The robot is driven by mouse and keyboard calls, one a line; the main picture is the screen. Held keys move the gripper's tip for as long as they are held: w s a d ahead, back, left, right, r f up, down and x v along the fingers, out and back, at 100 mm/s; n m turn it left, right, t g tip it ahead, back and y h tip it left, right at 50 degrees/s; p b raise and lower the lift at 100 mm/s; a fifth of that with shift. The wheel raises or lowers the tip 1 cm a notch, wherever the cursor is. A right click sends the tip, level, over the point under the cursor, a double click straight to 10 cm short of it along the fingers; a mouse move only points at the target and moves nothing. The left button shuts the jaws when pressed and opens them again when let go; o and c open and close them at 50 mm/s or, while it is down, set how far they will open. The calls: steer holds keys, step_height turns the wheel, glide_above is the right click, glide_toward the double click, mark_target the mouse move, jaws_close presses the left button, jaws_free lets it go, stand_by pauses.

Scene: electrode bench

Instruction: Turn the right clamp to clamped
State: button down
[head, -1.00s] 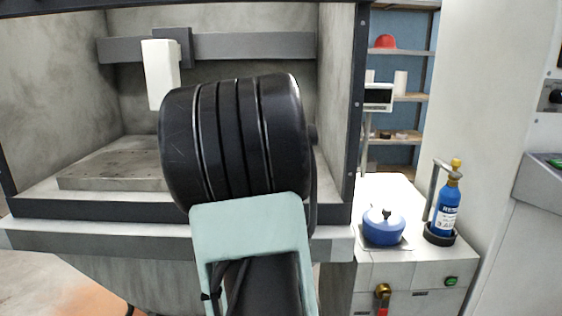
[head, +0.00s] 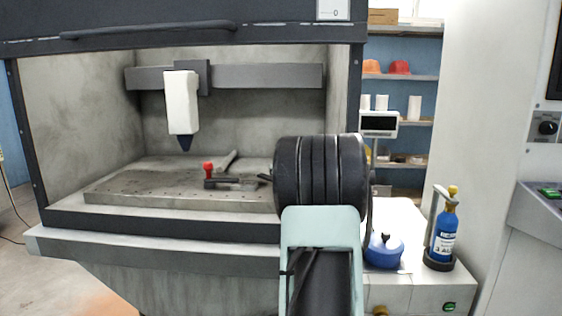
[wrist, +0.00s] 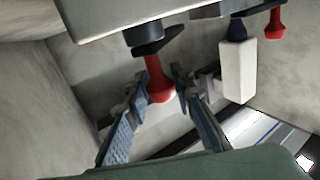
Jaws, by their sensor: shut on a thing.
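In the wrist view a clamp with a red handle (wrist: 157,80) hangs from the pale bed (wrist: 110,18), as that view is upside down. My gripper (wrist: 161,86) has one finger on each side of this handle and is shut on it. A dark arm piece (wrist: 158,42) joins the handle's base. A second red handle (wrist: 275,22) shows at the upper right, apart from my fingers. In the head view one red handle (head: 208,166) stands upright on the bed; I cannot tell which clamp it belongs to. My black wrist link hides the bed's right end there.
A white tool head (head: 181,102) with a dark tip hangs above the bed; it also shows in the wrist view (wrist: 237,70), right of my fingers. The cabinet's right post (head: 356,95) stands close to my arm. A blue pot (head: 383,252) and blue bottle (head: 443,235) stand outside.

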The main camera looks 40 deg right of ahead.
steer(key=shift+n+y+p, duration=0.9)
steer(key=shift+y+p, duration=0.5)
steer(key=shift+p, duration=0.05)
steer(key=shift+t, duration=0.3)
steer(key=c, duration=1.6)
jaws_free()
steer(key=s, duration=0.8)
steer(key=s+a, duration=0.1)
steer(key=s, duration=0.3)
steer(key=shift+a, duration=0.1)
